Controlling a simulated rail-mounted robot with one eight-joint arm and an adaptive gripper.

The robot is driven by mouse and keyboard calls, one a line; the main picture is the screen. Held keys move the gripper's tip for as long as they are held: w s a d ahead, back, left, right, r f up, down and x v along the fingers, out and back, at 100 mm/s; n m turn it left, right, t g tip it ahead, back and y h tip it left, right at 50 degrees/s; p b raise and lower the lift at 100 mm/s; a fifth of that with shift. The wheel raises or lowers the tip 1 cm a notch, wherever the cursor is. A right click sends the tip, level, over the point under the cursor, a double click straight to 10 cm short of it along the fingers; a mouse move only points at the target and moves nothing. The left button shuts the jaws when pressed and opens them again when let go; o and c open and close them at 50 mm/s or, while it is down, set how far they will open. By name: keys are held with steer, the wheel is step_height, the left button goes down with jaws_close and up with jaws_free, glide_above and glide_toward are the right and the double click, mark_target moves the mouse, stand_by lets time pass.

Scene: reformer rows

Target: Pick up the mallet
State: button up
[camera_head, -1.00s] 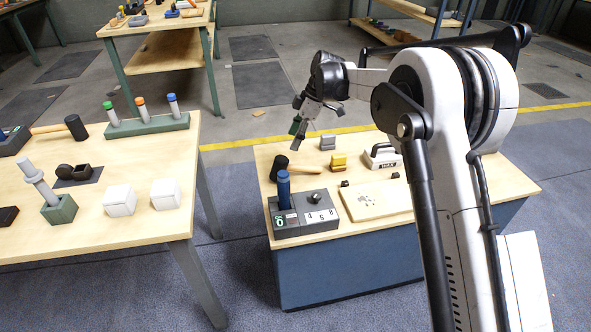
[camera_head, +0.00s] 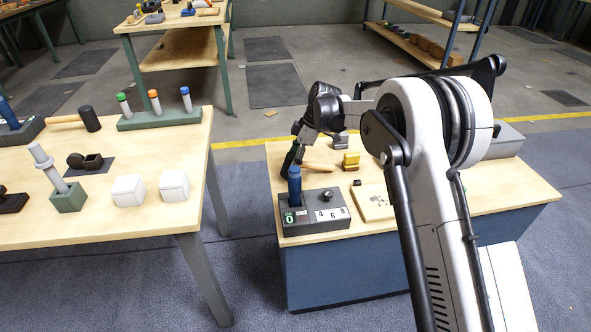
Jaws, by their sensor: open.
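A mallet (camera_head: 319,167) lies on the right table, with its pale wooden handle pointing right. Its dark head is mostly hidden behind my gripper. My gripper (camera_head: 291,158) is open and low over the left end of this mallet, its fingers pointing down near the head. Whether they touch it cannot be told. A second mallet (camera_head: 88,121), with a black head and a wooden handle, lies on the left table, well away from my gripper.
A grey control box (camera_head: 312,225) with a blue upright handle (camera_head: 295,186) stands just in front of the mallet. A yellow block (camera_head: 351,161) and a pale board (camera_head: 375,203) are to the right. A gap separates the left table (camera_head: 100,228) from the right one.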

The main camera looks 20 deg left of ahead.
steer(key=x, duration=0.3)
steer(key=shift+b, duration=0.35)
steer(key=shift+r, duration=0.1)
jaws_close()
